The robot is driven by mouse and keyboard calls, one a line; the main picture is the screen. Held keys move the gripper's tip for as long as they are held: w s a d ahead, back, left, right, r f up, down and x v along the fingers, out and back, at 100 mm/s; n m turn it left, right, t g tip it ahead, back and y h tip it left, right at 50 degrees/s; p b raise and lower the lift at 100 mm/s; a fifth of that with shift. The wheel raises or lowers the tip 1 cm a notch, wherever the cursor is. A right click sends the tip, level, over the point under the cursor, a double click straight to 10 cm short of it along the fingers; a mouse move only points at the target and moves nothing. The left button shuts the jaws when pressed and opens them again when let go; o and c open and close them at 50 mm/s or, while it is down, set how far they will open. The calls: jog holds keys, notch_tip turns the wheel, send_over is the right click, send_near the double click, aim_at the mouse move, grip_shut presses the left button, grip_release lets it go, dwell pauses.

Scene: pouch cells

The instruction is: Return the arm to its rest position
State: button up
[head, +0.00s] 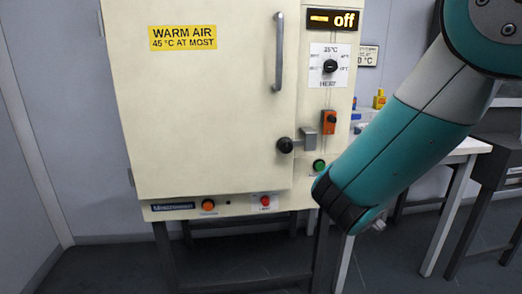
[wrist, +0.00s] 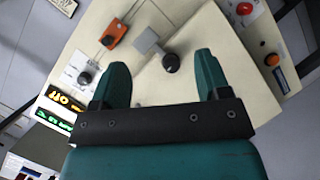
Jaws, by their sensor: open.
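My arm (head: 410,130), teal and grey, reaches down from the upper right in the head view, in front of the right side of a cream warm-air cabinet (head: 215,110). My gripper (wrist: 160,62) shows in the wrist view with its two teal fingers spread apart and nothing between them. The fingers point toward the cabinet's front. The latch with a black knob (wrist: 171,62) lies beyond the gap between the fingers; I cannot tell the exact distance. In the head view the fingers are not clearly visible.
The cabinet door with its upright handle (head: 279,52) looks shut. An orange switch (head: 329,121) and a green button (head: 319,165) are near my arm. A white table (head: 462,150) stands behind at right.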

jog(key=s+a+r+m+g+y, duration=0.1)
jog(key=s+a+g+y, duration=0.2)
jog(key=s+g, duration=0.75)
jog(key=s+a+r+m+g+y, duration=0.2)
jog(key=s+g+y, duration=0.15)
jog(key=s, duration=1.45)
notch_tip(320, 180, up, 21)
jog(key=s+p, duration=0.1)
jog(key=p, duration=2)
jog(key=shift+s+a+n, duration=0.15)
jog(key=shift+s+n, duration=0.15)
